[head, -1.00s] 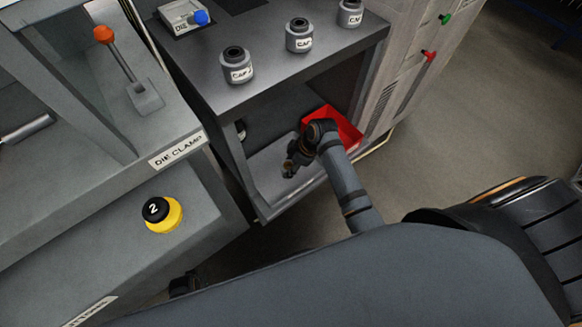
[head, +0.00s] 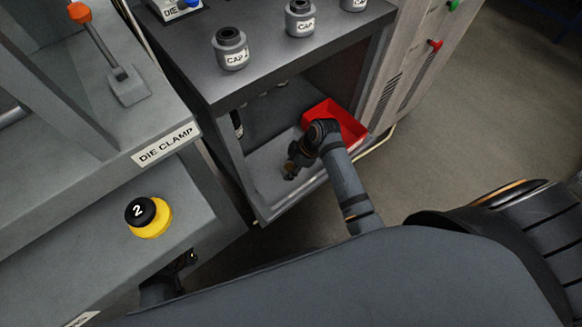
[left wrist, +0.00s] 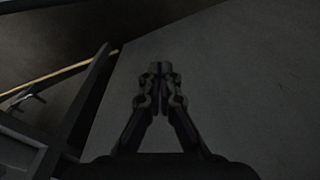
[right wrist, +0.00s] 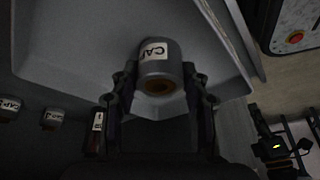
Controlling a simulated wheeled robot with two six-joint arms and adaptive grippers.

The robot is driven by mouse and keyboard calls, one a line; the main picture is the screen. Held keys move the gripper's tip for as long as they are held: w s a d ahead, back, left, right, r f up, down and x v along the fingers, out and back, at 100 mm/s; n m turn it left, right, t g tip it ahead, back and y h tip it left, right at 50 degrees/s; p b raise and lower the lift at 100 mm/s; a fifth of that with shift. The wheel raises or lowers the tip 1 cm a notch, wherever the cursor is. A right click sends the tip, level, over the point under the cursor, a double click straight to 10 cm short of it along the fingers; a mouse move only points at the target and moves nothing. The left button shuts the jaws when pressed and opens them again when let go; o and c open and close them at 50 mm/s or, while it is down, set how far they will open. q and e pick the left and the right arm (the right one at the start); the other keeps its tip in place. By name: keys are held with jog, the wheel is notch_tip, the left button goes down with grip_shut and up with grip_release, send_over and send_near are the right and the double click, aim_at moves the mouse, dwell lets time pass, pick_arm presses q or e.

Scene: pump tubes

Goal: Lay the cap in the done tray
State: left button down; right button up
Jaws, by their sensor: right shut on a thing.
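The cap (right wrist: 160,60) is a grey cylinder with a white CAP label and a brown opening. In the right wrist view it sits between the fingers of my right gripper (head: 290,172), which is shut on it. The cap is too small and dark to make out in the head view. Below the gripper lies a light grey tray (head: 270,190) in the lower bay of the cabinet; its pale floor and rim also show behind the cap in the right wrist view (right wrist: 90,45). Whether the cap touches it I cannot tell. My left gripper (left wrist: 160,68) is shut and empty.
A red bin (head: 350,120) stands beside the grey tray, partly behind my right arm. Labelled caps (head: 230,50) stand on the cabinet top (head: 275,75). Several labelled pieces (right wrist: 52,118) show at the left in the right wrist view. A yellow-and-black button (head: 150,216) is at the left.

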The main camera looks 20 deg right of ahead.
jog(key=o, duration=1.4)
jog(key=shift+f, duration=0.1)
pick_arm(q)
notch_tip(320, 180, down, 11)
jog(key=s+a+p, duration=0.3)
jog(key=p, duration=0.1)
jog(key=shift+y, duration=0.3)
pick_arm(e)
jog(key=v, duration=1.2)
